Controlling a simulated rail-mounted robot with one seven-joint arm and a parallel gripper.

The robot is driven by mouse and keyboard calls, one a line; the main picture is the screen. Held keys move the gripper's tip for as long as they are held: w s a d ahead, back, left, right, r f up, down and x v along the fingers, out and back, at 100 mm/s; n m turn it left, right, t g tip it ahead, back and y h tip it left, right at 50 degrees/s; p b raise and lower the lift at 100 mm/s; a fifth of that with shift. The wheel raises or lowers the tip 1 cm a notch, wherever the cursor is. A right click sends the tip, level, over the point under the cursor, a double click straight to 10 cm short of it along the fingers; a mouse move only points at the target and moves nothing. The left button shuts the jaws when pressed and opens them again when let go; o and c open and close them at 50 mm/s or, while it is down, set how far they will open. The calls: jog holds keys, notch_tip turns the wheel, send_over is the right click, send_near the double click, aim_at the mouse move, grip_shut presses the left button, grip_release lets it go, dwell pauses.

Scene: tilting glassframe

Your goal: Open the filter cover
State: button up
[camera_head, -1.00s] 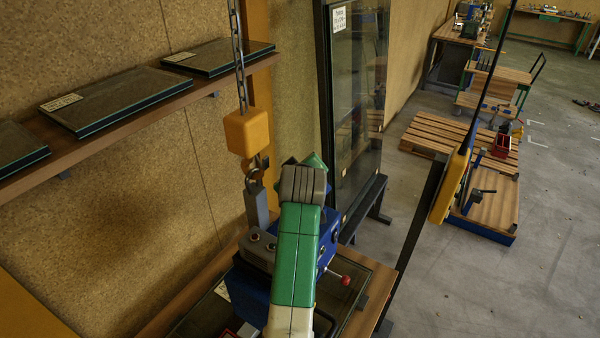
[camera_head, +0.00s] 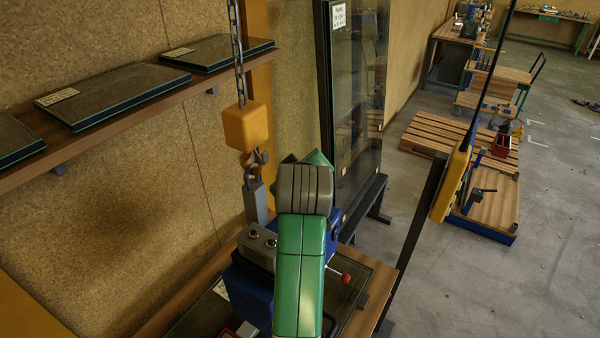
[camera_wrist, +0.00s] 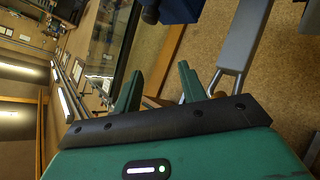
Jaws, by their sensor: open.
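A blue lifting device (camera_head: 250,290) with a grey button box (camera_head: 258,246) and a red knob (camera_head: 346,279) hangs at the lower middle of the head view. My green arm covers much of it. No filter cover can be made out for certain. In the wrist view, my gripper (camera_wrist: 158,92) shows two green fingers apart with nothing between them. A blue part (camera_wrist: 180,9) of the device is at the top edge there, beyond the fingers and apart from them.
A yellow hook block (camera_head: 246,128) on a chain holds the device by a grey bar (camera_head: 256,200). A wooden shelf (camera_head: 110,112) with glass panes runs along the left wall. A tall glass pane (camera_head: 355,120) stands behind. Open floor (camera_head: 460,280) lies at right.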

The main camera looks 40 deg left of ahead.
dwell(0.5)
jog(key=s+d+r+m+t+p, duration=0.2)
jog(key=d+r+m+t, duration=0.65)
jog(key=d+r, duration=1.05)
jog(key=s+d+r+m+t+h, duration=0.4)
jog(key=s+d+r, duration=0.2)
jog(key=d, duration=0.4)
jog(key=s+d+r+m+t+h+p, duration=0.1)
jog(key=s+d+r+m+t+h, duration=0.2)
jog(key=s+d, duration=0.5)
notch_tip(320, 180, up, 3)
jog(key=shift+s+d+f+m+t+h, duration=0.15)
jog(key=shift+d+m+t+h, duration=0.25)
jog(key=shift+d+m+t, duration=0.35)
